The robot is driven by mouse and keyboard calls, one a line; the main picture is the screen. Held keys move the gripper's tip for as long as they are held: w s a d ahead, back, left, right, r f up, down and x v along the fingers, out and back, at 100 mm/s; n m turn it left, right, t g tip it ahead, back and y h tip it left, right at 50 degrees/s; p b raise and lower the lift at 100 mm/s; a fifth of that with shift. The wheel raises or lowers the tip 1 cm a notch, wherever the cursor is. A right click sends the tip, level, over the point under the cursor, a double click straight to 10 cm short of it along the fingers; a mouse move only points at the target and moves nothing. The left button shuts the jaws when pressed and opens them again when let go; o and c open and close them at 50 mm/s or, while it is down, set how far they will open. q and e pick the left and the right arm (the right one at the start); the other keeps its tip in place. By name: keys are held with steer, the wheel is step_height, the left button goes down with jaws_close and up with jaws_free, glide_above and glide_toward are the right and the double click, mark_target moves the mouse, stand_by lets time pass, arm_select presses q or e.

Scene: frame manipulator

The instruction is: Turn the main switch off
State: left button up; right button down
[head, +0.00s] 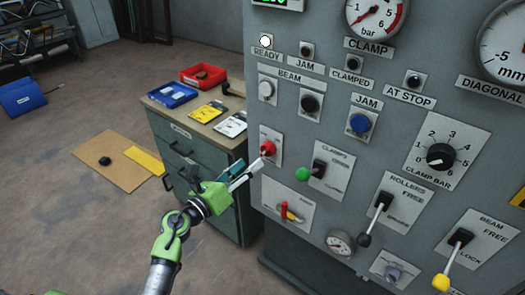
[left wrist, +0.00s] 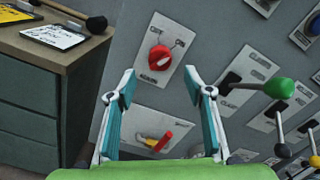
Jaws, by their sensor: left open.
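The main switch (head: 268,148) is a red rotary knob on a light plate at the left side of the grey panel. In the left wrist view the red knob (left wrist: 160,57) shows a pale line on its face, and small labels sit around it that are hard to read. My left gripper (head: 252,166) is open and empty, its teal-padded fingers pointing at the panel just below and left of the knob. In the left wrist view the knob lies beyond the gap between the fingertips (left wrist: 160,84), apart from them. My right gripper is not in view.
Below the knob is a plate with a red-and-yellow handle (head: 289,214). To its right is a lever with a green ball (head: 303,174). More knobs, levers and gauges cover the panel. A cabinet (head: 202,168) with trays and cards stands left of it.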

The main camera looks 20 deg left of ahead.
mark_target(263, 153)
arm_select(q)
steer(key=x, duration=0.7)
steer(key=shift+w+d+f, duration=0.15)
steer(key=shift+w, duration=0.2)
steer(key=shift+c, duration=0.3)
steer(key=c, duration=1)
